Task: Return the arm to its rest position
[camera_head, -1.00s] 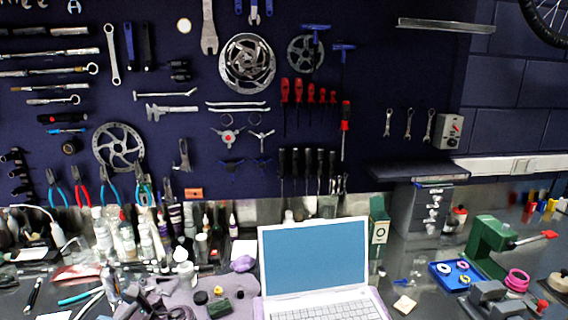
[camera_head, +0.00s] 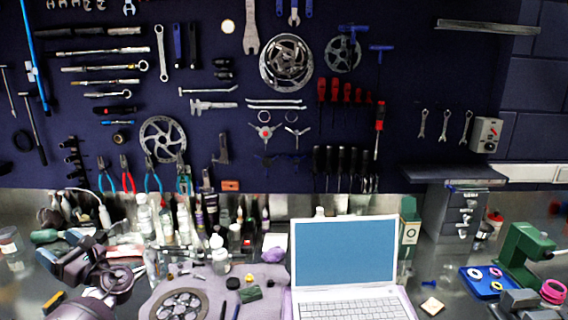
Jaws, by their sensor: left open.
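My left arm comes in at the lower left, and its dark left gripper (camera_head: 66,256) is above the left part of the bench. The gripper is open, and I see nothing held in it. It is left of the purple-grey mat (camera_head: 222,306) and apart from it. A slotted metal disc (camera_head: 178,306) lies on the mat near the front edge of the picture.
An open laptop (camera_head: 345,252) stands right of the mat. Bottles (camera_head: 165,222) crowd the bench behind it. A blue tray (camera_head: 476,281) and a green vise-like tool (camera_head: 522,250) are at the right. Tools hang on the dark wall panel behind.

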